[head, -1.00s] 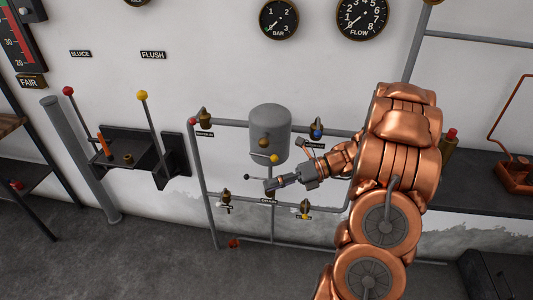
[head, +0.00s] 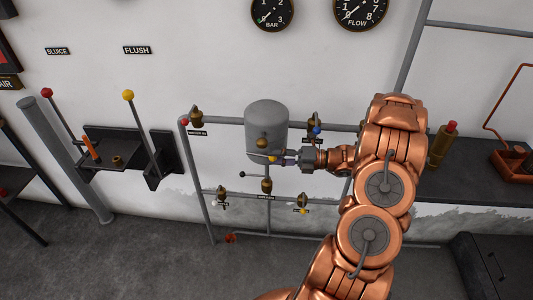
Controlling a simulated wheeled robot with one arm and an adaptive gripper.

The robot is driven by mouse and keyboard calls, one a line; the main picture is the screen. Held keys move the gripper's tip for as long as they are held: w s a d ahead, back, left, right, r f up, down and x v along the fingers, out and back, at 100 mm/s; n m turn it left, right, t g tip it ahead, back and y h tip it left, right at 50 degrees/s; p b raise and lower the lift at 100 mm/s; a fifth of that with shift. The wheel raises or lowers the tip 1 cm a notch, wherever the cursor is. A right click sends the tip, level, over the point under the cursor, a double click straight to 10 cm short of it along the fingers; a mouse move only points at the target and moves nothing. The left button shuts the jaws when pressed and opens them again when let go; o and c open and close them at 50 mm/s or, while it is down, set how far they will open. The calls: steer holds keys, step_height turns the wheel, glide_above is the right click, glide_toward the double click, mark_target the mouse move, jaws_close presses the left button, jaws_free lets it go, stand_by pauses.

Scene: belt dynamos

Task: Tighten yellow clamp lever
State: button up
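A small yellow knob (head: 272,158) sits at the lower edge of the grey tank (head: 266,125), below a brass fitting (head: 262,142). It looks like the end of the yellow clamp lever, but the lever's arm is too small to make out. My gripper (head: 284,158) reaches in from the right, with its fingertips just right of the yellow knob. I cannot tell whether they touch it. The fingers are small and seen from behind, so their opening is unclear.
A tall lever with a yellow ball (head: 128,95) stands under the FLUSH label, and a red-ball lever (head: 47,92) is left of it. Grey pipes (head: 222,121) with several brass valves frame the tank. A blue knob (head: 317,131) is just above my wrist.

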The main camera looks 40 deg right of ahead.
steer(key=shift+p+x, duration=0.3)
steer(key=shift+x, duration=1.2)
jaws_close()
